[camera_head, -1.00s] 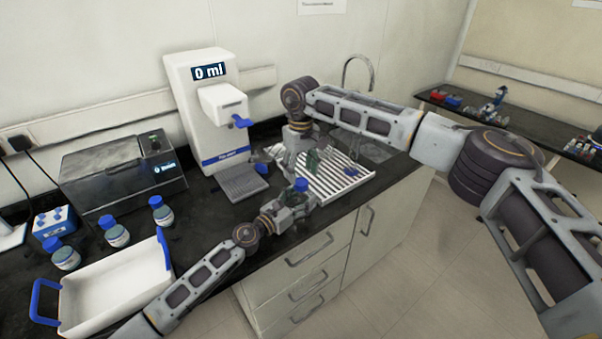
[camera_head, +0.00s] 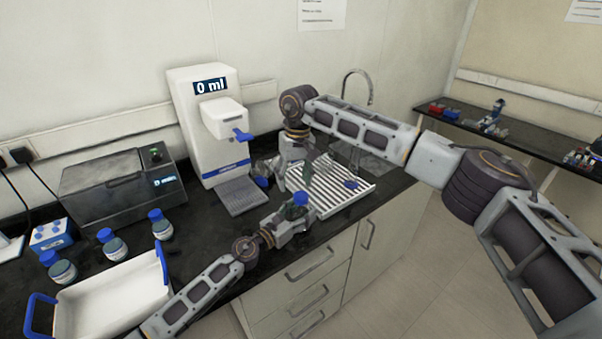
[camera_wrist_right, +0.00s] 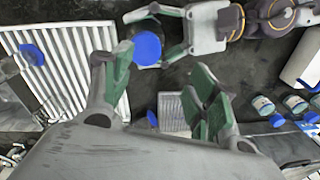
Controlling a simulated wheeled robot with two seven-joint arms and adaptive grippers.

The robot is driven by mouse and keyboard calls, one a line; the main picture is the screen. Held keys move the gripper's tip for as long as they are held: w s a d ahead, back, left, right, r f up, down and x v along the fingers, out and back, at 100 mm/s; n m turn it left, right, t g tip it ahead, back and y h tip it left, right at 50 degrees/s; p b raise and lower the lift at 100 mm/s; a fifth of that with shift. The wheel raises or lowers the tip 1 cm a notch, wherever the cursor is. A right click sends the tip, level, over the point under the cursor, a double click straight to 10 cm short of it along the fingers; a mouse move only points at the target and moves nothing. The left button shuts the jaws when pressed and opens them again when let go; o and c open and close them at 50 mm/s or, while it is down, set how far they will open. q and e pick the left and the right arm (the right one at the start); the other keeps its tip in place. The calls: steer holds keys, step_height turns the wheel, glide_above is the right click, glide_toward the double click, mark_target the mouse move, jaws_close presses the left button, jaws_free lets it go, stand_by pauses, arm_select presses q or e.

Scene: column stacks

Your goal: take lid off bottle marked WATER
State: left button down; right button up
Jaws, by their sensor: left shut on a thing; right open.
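My left gripper (camera_head: 292,217) is shut on a bottle with a blue lid (camera_head: 300,198), held upright in front of the drying rack. Its label cannot be read. The same lid (camera_wrist_right: 147,47) shows from above in the right wrist view, with my left gripper's fingers beside it. My right gripper (camera_head: 304,172) is open and points down, behind and above the held bottle in the head view. In the right wrist view its green fingers (camera_wrist_right: 155,80) are spread and nothing is between their tips; the blue lid lies just beyond the left finger.
A ribbed white drying rack (camera_head: 335,192) holds a blue-capped item (camera_head: 351,184). A dispenser (camera_head: 203,125) reading 0 ml stands left of it. Blue-lidded bottles (camera_head: 114,246) stand behind a white tray (camera_head: 108,300) at the left. A blue item (camera_head: 262,182) lies near the dispenser.

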steer(key=m, duration=0.5)
steer(key=shift+w+d+r, duration=0.1)
steer(key=shift+r, duration=0.3)
steer(key=m, duration=0.3)
steer(key=shift+d+r+m, duration=0.1)
steer(key=shift+r+m, duration=0.15)
steer(key=shift+m, duration=0.15)
steer(key=m, duration=0.4)
steer(key=shift+w+d+r+m, duration=0.1)
steer(key=shift+d+r+m, duration=0.05)
steer(key=shift+m, duration=0.25)
steer(key=m, duration=0.4)
steer(key=shift+d+m, duration=0.2)
steer(key=shift+m, duration=0.2)
steer(key=m, duration=0.4)
steer(key=shift+d+m+h, duration=0.15)
steer(key=shift+m+h, duration=0.15)
steer(key=m, duration=0.4)
steer(key=shift+d+m, duration=0.15)
steer(key=shift+m, duration=0.25)
steer(key=m, duration=0.4)
steer(key=shift+d+m, duration=0.1)
steer(key=shift+m, duration=0.3)
steer(key=m, duration=0.4)
steer(key=shift+m, duration=0.3)
